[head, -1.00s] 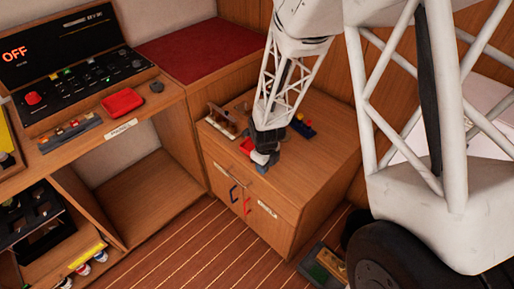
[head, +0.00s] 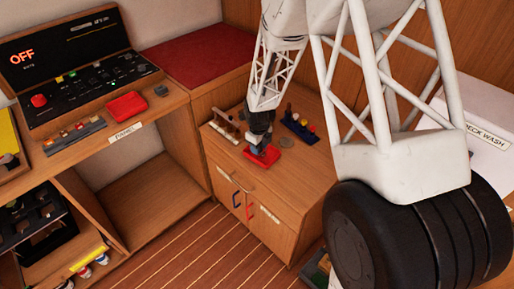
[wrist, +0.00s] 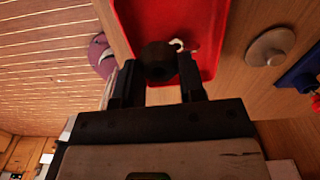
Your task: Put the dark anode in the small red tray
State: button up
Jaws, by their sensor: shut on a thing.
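The dark anode (wrist: 160,62) is a dark, faceted lump between my fingertips in the wrist view. My gripper (wrist: 156,84) is shut on it. The small red tray (wrist: 205,68) lies beyond and beneath the anode. In the head view my gripper (head: 257,149) is over this red tray (head: 270,157) on top of the wooden cabinet. My gripper hides part of the tray, and I cannot make out the anode there. A small pale hooked item (wrist: 177,45) shows by the anode at the tray.
A grey disc (head: 286,142) lies right of the tray. A blue rack (head: 299,127) with upright pieces stands behind it. A wooden rack (head: 222,128) stands to the left.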

jog(key=shift+w+a+f, duration=0.1)
jog(key=shift+w+a, duration=0.1)
jog(key=shift+w, duration=0.55)
jog(key=shift+w+a+f, duration=0.1)
jog(key=shift+w+a, duration=0.05)
jog(key=shift+w, duration=0.55)
jog(key=shift+f, duration=1.7)
jog(key=shift+f, duration=0.15)
jog(key=o, duration=1)
notch_tip(320, 180, up, 12)
